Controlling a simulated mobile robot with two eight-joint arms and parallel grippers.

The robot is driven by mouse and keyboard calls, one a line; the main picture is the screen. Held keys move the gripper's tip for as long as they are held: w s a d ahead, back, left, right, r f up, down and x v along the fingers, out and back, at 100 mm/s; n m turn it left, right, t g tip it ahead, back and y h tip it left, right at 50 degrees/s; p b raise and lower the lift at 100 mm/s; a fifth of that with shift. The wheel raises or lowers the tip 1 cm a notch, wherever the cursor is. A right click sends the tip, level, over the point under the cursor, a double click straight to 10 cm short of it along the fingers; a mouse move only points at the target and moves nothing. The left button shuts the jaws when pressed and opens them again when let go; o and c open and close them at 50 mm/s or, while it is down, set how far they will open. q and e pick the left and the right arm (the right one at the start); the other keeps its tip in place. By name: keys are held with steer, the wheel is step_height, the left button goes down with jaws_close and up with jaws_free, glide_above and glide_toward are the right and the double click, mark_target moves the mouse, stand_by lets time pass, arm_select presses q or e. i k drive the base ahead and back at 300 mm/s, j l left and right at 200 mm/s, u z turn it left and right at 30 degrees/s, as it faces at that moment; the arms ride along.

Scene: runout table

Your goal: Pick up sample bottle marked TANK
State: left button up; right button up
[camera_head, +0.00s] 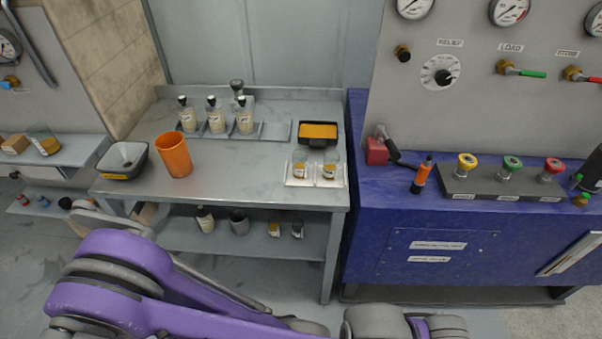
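Three sample bottles with dark caps and pale labels stand upright in a row at the back of the grey table: a left one (188,120), a middle one (216,121) and a right one (245,121). They stand on a shallow grey rack (274,131) whose right end is empty. The label print is too small to read, so I cannot tell which is marked TANK. A similar bottle (205,221) stands on the lower shelf. My purple arm crosses the bottom of the view, but neither gripper can be made out.
A blue bench (450,225) adjoins at right. The table's middle is clear.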

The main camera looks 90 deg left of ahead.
mark_target(331, 161)
steer(key=k+u, duration=0.45)
steer(key=k, duration=0.4)
steer(key=u, duration=2.05)
steer(key=k, duration=0.05)
